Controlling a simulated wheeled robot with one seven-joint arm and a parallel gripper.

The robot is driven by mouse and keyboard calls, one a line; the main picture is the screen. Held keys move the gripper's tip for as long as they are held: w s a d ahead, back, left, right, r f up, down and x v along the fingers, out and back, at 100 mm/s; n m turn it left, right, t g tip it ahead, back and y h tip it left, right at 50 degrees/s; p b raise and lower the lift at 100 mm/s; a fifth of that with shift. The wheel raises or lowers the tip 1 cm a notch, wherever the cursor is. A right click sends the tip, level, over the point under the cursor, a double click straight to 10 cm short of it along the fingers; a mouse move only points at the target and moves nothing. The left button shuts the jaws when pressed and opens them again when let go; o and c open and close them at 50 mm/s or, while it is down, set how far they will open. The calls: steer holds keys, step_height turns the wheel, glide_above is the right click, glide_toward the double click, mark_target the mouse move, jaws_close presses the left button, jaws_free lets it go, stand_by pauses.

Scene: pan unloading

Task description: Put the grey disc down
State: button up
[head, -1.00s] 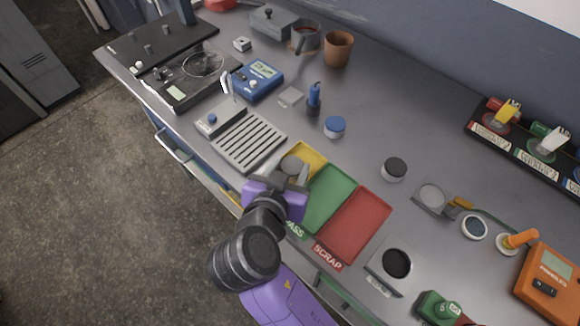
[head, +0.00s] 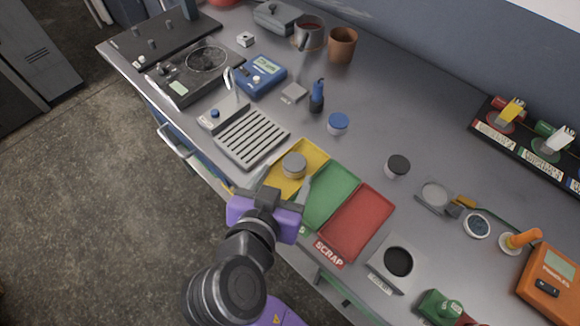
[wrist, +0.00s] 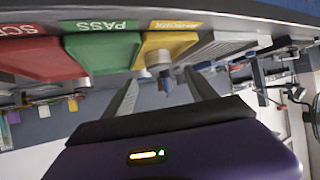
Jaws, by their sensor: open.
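The grey disc (head: 294,164) sits on the yellow tray (head: 312,151), towards its middle. It also shows in the wrist view as a grey round piece (wrist: 158,58) at the yellow tray (wrist: 168,40), beyond my fingers. My gripper (head: 283,186) is at the front edge of the trays, apart from the disc, on the near side of it. In the wrist view its two fingers (wrist: 160,92) are spread with nothing between them.
A green tray (head: 330,194) and a red tray (head: 358,222) marked SCRAP lie right of the yellow one. A slotted grey rack (head: 252,138) stands to its left. A blue-lidded jar (head: 338,123) stands behind. The bench behind the trays has free room.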

steer(key=v, duration=0.6)
steer(key=shift+d, duration=0.1)
steer(key=shift+f, duration=0.1)
